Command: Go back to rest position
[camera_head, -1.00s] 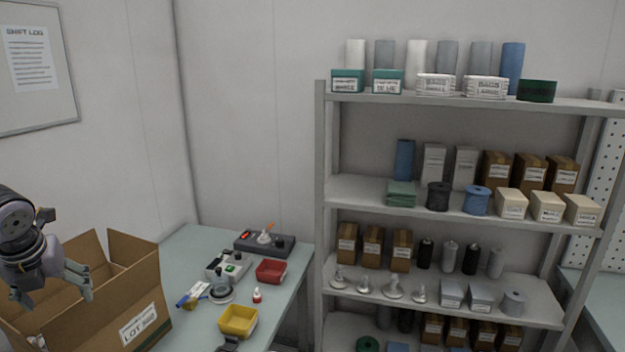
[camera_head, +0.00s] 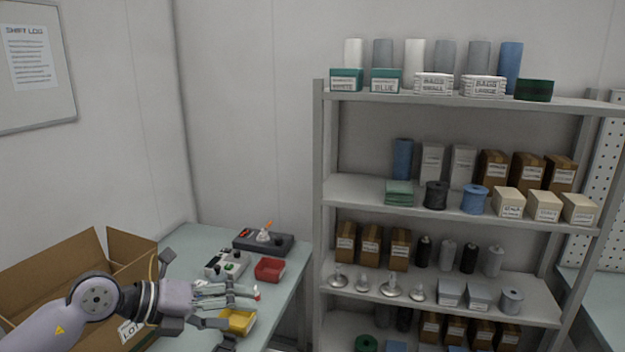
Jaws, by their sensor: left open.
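My left gripper (camera_head: 240,309) is open, with its arm reaching in from the lower left. It is above the green work table, close to the yellow bin (camera_head: 240,321), and its fingers point right. I see nothing held between the fingers. The arm passes in front of the cardboard box (camera_head: 45,269) and hides much of its front and label. My right gripper is not in view.
On the table (camera_head: 186,242) stand a red bin (camera_head: 270,269), a white device (camera_head: 228,264) and a dark grey device (camera_head: 263,242). A grey shelf rack (camera_head: 318,200) with boxes, spools and rolls stands to the right.

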